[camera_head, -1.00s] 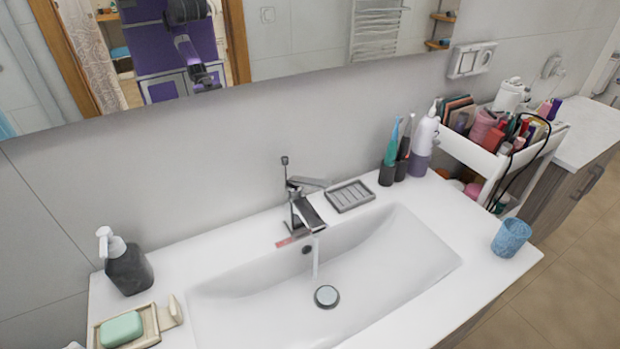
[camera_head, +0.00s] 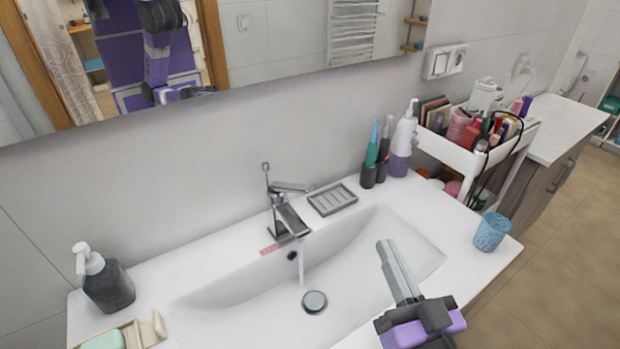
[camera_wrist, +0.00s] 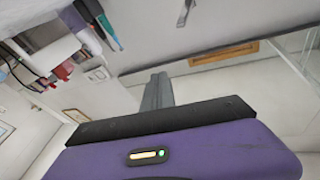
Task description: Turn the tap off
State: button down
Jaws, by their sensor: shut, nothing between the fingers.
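The chrome tap (camera_head: 283,212) stands at the back of the white sink (camera_head: 345,262), in the middle of the head view. Its lever (camera_head: 293,187) sticks out to the right from the top, and a thin stream of water (camera_head: 303,262) runs from the spout toward the drain. My gripper (camera_head: 386,246) is over the right part of the basin, in front and to the right of the tap, apart from it. Its fingers are shut together and empty. In the wrist view my gripper (camera_wrist: 158,78) points toward the wall; a small grey metal piece (camera_wrist: 184,12) shows at the top, possibly part of the tap.
A soap dish (camera_head: 333,198) and toothbrushes (camera_head: 372,145) stand right of the tap, with a white bottle (camera_head: 403,140) beside them. A dark soap dispenser (camera_head: 104,282) is at left. A blue cup (camera_head: 490,231) stands near the right edge, and a full cart (camera_head: 455,155) is behind it.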

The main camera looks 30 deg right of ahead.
jog(key=w+d+r+n+g+y, duration=0.25)
jog(key=w+r+n+y, duration=0.5)
jog(key=w+r, duration=1.3)
jog(key=s+a+f+n+g+y, duration=0.2)
jog(key=s+f+g, duration=0.3)
jog(key=f+g, duration=0.2)
notch_tip(320, 180, down, 2)
jog(key=shift+s+a+f+b, duration=0.1)
jog(key=shift+s+a+b, duration=0.05)
jog(key=shift+s+b, duration=0.15)
jog(key=shift+w+n, duration=0.15)
jog(key=shift+n, duration=0.1)
